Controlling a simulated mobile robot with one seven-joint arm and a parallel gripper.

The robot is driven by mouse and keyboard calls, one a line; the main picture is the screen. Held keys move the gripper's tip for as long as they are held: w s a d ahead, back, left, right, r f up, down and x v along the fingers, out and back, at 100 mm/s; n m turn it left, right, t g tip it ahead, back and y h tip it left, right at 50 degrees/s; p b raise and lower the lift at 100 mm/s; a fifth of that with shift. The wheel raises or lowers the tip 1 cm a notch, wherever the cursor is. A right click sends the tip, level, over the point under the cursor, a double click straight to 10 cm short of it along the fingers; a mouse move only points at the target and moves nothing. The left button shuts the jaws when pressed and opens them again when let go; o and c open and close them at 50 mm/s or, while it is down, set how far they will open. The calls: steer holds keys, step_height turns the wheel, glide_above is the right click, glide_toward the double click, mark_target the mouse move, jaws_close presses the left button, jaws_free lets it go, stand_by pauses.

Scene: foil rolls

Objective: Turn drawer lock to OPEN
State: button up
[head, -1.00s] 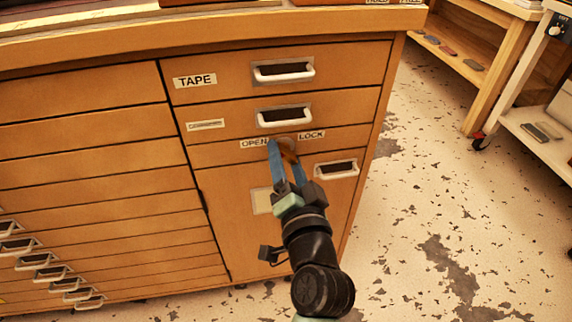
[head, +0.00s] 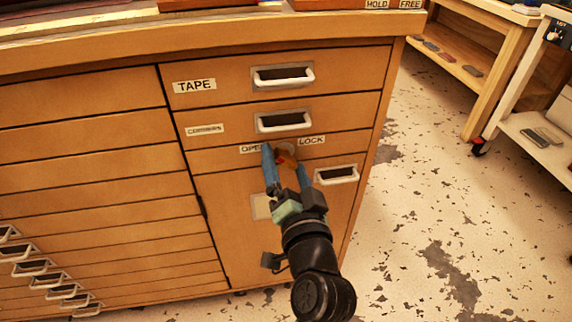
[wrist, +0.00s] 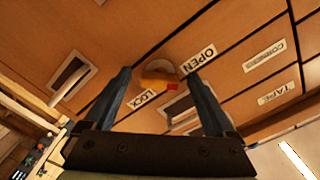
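The drawer lock (head: 287,157) is a round knob with an orange-brown part on the cabinet front, between the OPEN label (head: 250,149) and the LOCK label (head: 312,140). In the wrist view the lock (wrist: 157,76) has a small red mark (wrist: 172,87) on its lower right. The OPEN label (wrist: 198,60) lies to its right and the LOCK label (wrist: 142,98) to its lower left there. My gripper (head: 284,161) is open, with its blue fingers on either side of the knob. It also shows open in the wrist view (wrist: 158,75). Contact with the knob is not clear.
The TAPE drawer (head: 230,85) and the CORNERS drawer (head: 235,125) are shut above the lock, with projecting handles. A lower panel handle (head: 336,175) is close right of my gripper. Open floor (head: 440,220) lies to the right, before a wooden shelf and a white cart.

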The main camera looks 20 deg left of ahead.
steer(key=p+v, duration=0.1)
steer(key=v, duration=1.2)
steer(key=shift+r, duration=0.1)
